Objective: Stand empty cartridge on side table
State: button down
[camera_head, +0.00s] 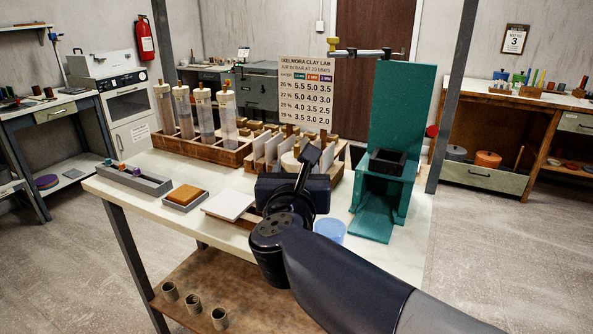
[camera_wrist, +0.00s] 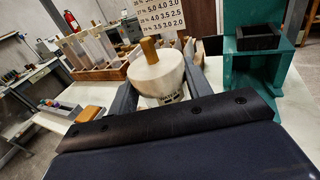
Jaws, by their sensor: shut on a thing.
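In the head view my gripper (camera_head: 293,190) is above the white table (camera_head: 135,192), and mostly hides the held piece. Several clear cartridges with white caps (camera_head: 203,95) stand in a wooden rack (camera_head: 205,149) behind. Which surface is the side table is unclear.
A teal press (camera_head: 402,110) stands right of my gripper, and a blue disc (camera_head: 330,229) lies near it. A white slab (camera_head: 229,204), an orange block in a tray (camera_head: 185,195) and a grey tray (camera_head: 134,178) lie left. Three small cups (camera_head: 194,303) are on the lower shelf.

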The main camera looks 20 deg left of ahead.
jog(key=c, duration=0.7)
grip_release()
jog(key=shift+r+p, duration=0.15)
jog(key=shift+p, duration=0.15)
jog(key=v, duration=1.2)
